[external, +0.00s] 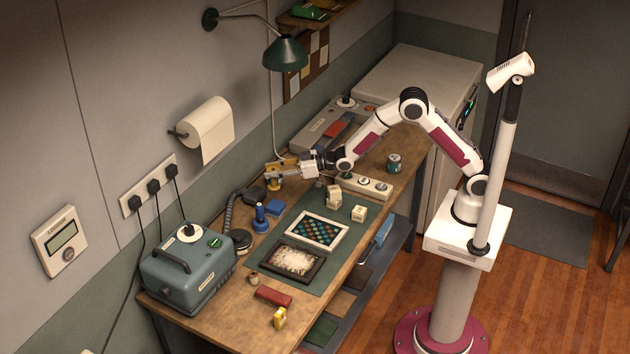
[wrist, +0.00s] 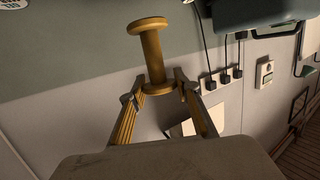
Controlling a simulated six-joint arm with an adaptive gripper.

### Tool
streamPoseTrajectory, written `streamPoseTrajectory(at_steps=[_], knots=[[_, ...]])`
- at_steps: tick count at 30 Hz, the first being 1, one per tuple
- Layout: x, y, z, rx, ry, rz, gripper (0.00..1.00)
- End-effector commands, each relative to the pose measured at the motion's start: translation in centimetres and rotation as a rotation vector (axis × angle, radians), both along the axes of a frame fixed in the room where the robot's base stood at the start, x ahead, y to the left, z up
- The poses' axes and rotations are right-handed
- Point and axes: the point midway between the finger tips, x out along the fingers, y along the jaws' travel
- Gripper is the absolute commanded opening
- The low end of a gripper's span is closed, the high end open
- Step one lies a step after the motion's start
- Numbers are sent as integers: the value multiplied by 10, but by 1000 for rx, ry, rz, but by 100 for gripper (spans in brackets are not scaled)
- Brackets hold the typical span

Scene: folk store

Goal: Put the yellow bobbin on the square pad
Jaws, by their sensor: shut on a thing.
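The yellow bobbin (wrist: 152,55) is in my gripper (wrist: 160,88), which is shut on its lower flange, with the spool and other flange standing out beyond the fingertips. In the external view my gripper (external: 277,173) is over the back of the bench near the wall, where the bobbin is small and hard to separate from the yellow fingers. A squarish checkered pad with a pale border (external: 317,230) lies on the green mat, nearer the camera than my gripper; I cannot tell for sure that it is the square pad.
A dark-framed tray (external: 293,262) lies beside the checkered pad. A green lamp (external: 286,54) hangs above.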

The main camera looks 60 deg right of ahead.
Motion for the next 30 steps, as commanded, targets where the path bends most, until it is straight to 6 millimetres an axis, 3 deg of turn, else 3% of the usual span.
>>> streamPoseTrajectory(at_steps=[12,24,30], knots=[[17,-28,-9,-2,0,-117,8],[17,-28,-11,-3,-1,-114,8],[16,-28,-26,-4,3,-114,8]])
